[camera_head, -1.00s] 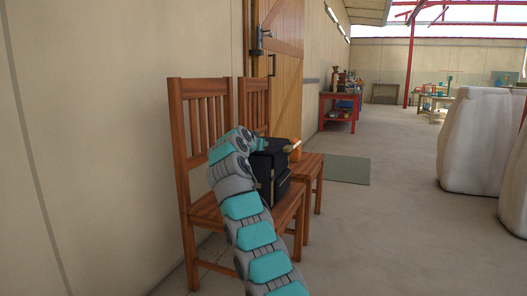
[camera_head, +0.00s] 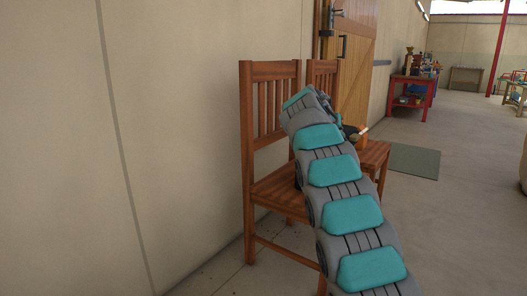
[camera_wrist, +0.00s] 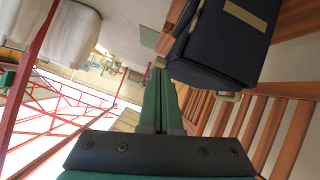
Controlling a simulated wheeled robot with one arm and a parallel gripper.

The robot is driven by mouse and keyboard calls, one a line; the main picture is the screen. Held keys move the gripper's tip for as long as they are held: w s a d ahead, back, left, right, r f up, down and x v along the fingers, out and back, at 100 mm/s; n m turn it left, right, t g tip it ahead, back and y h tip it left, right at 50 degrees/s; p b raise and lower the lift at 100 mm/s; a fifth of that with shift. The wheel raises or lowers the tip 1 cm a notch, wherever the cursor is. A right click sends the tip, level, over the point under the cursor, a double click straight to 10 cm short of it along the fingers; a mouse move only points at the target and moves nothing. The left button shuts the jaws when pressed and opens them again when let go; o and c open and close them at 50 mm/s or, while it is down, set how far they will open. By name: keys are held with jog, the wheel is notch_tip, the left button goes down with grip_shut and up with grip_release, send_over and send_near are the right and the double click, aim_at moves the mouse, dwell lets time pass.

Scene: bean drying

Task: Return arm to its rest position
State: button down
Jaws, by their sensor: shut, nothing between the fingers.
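My gripper (camera_wrist: 160,100) shows in the wrist view with its two fingers together and nothing between them. A dark bag (camera_wrist: 225,45) is just beyond and to the right of the fingertips in that view; I cannot tell whether they touch. In the head view my arm reaches up and away over the front wooden chair (camera_head: 272,72). The arm hides most of the bag and the gripper there.
A beige wall (camera_head: 190,120) is close on the left. A wooden door (camera_head: 358,70), a red table (camera_head: 411,97) and a green mat (camera_head: 414,160) are farther back.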

jog(key=s+f+n+g+y+p, duration=0.1)
jog(key=s+f+g+y+p, duration=0.15)
jog(key=s, duration=1.15)
jog(key=s+f+n+g+y+p, duration=0.1)
jog(key=s+f+g+p, duration=0.15)
jog(key=s, duration=1.25)
jog(key=s+a+f+g+y+p, duration=0.1)
jog(key=s+a+f+g, duration=0.1)
jog(key=s, duration=1)
jog(key=s+a+f+n+g+y+p, duration=0.1)
jog(key=s+a+f, duration=0.3)
jog(key=s, duration=0.7)
jog(key=s+a+f+n+g+y+p, duration=0.1)
jog(key=s+a+f, duration=0.3)
jog(key=s, duration=0.8)
notch_tip(320, 180, down, 2)
jog(key=shift+s+g+y, duration=0.3)
jog(key=shift+g+y, duration=0.35)
jog(key=shift+g, duration=0.15)
